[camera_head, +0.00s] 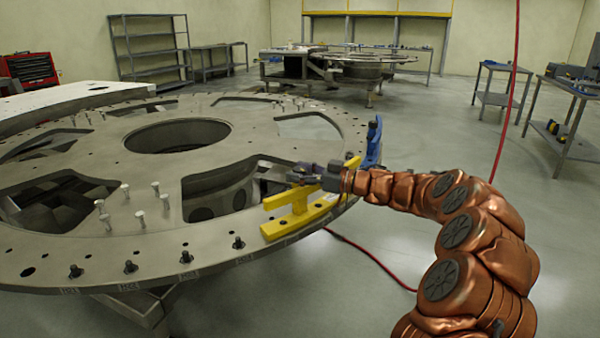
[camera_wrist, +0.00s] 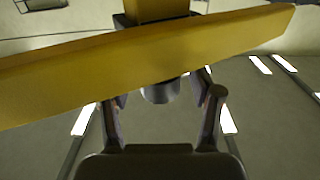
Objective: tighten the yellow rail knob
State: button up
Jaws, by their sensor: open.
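The yellow rail (camera_head: 318,214) is fixed near the rim of the big round metal plate (camera_head: 100,250). In the wrist view its long yellow bar (camera_wrist: 60,78) crosses the picture at a slant. A short grey round piece (camera_wrist: 158,94), which looks like the knob, sticks out below the bar. My gripper (camera_head: 306,174) is at the yellow rail, level with its upper part. In the wrist view my gripper (camera_wrist: 163,99) is open, with one finger on each side of the grey piece. The bar hides the fingertips in part, and I cannot tell whether they touch the piece.
A blue bracket (camera_head: 374,142) stands on the plate rim just behind the rail. Several upright bolts (camera_head: 140,218) and dark studs (camera_head: 130,266) dot the plate. A red hose (camera_head: 375,262) hangs below the rim. The floor at right is clear up to a side table (camera_head: 565,135).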

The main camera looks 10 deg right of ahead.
jog(key=c, duration=1.2)
